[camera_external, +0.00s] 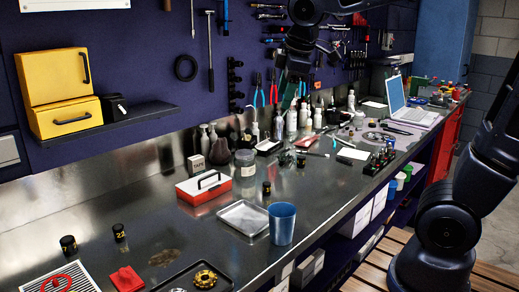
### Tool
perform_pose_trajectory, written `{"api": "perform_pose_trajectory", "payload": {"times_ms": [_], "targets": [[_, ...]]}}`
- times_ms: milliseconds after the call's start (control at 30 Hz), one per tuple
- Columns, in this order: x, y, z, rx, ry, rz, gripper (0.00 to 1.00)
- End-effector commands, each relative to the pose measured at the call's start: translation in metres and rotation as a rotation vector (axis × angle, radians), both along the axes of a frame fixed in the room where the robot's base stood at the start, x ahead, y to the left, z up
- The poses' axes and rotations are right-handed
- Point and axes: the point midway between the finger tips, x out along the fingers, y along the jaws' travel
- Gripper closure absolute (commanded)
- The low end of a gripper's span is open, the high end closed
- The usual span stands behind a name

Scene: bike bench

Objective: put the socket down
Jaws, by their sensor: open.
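Several small black sockets with yellow markings stand upright on the metal bench. One socket (68,245) and another marked 22 (118,232) are at the front left. A third socket (267,188) stands near the middle, behind a metal tray, and a fourth (301,160) is a little farther back. My gripper (287,100) points down in front of the tool wall, above the back of the bench. It is open, and I see no socket in it. The fingertips are dark and small against the pliers and bottles. I cannot tell which socket the task means.
An empty metal tray (243,217) and a blue cup (282,223) are at the front middle. Bottles (292,121) crowd the back; a laptop (405,108) is at right.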

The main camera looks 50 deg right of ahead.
Motion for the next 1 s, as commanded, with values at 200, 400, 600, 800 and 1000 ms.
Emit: {"api": "perform_pose_trajectory", "payload": {"times_ms": [200,400,600,800,1000], "targets": [[-0.067,-0.044,-0.011,0.138,-0.033,-0.306,0.45],[-0.123,-0.069,-0.032,0.267,-0.058,-0.566,0.45],[-0.155,-0.079,-0.048,0.352,-0.072,-0.73,0.45],[-0.164,-0.081,-0.054,0.376,-0.075,-0.777,0.45],[-0.163,-0.081,-0.053,0.375,-0.074,-0.776,0.45]]}}
